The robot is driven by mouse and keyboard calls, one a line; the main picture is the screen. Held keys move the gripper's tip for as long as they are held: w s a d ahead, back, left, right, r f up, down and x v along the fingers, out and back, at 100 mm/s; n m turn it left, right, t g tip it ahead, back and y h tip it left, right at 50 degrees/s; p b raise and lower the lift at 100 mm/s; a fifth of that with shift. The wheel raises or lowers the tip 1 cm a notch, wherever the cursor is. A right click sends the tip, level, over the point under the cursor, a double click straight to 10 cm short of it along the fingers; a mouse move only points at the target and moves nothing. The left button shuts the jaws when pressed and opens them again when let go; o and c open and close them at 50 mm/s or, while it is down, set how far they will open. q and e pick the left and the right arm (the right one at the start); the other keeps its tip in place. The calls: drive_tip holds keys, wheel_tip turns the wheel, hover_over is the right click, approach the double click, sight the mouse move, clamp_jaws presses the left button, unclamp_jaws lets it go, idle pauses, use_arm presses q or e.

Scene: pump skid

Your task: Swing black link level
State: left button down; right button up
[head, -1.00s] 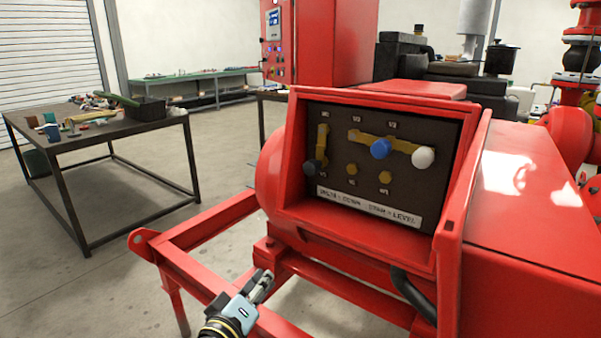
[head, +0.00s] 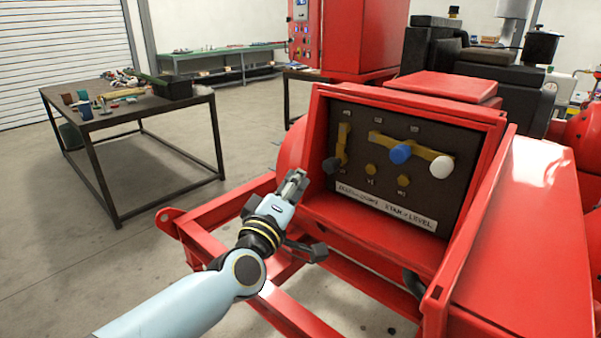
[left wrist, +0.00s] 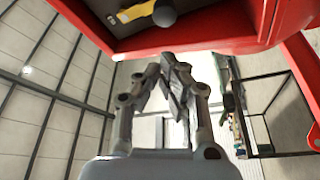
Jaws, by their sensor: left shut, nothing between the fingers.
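The black link is a yellow bar with a black knob (head: 330,165) on the dark panel (head: 345,190) in the head view. It hangs down at the panel's left, its knob at the lower end. In the left wrist view the black knob (left wrist: 164,16) shows at the top, beside its yellow bar (left wrist: 137,11). My left gripper (head: 298,178) is shut and empty, a little left of and below the knob, apart from it. Its closed fingers also show in the left wrist view (left wrist: 172,65). My right gripper is not in view.
A yellow bar with a blue knob (head: 400,154) and a white knob (head: 442,167) lie nearly level on the panel's right. The red housing's rim (head: 316,130) surrounds the panel. A red frame (head: 230,225) stands below my arm. A workbench (head: 125,122) stands at left.

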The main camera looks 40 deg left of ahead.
use_arm(q)
drive_tip(key=x, duration=0.8)
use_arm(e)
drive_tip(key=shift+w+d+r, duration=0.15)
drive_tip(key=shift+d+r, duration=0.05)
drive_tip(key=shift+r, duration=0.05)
use_arm(q)
drive_tip(key=shift+w, duration=0.2)
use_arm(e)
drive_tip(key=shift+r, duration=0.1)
use_arm(q)
drive_tip(key=shift+s+d+n+p, duration=0.15)
drive_tip(key=shift+n+p, duration=0.35)
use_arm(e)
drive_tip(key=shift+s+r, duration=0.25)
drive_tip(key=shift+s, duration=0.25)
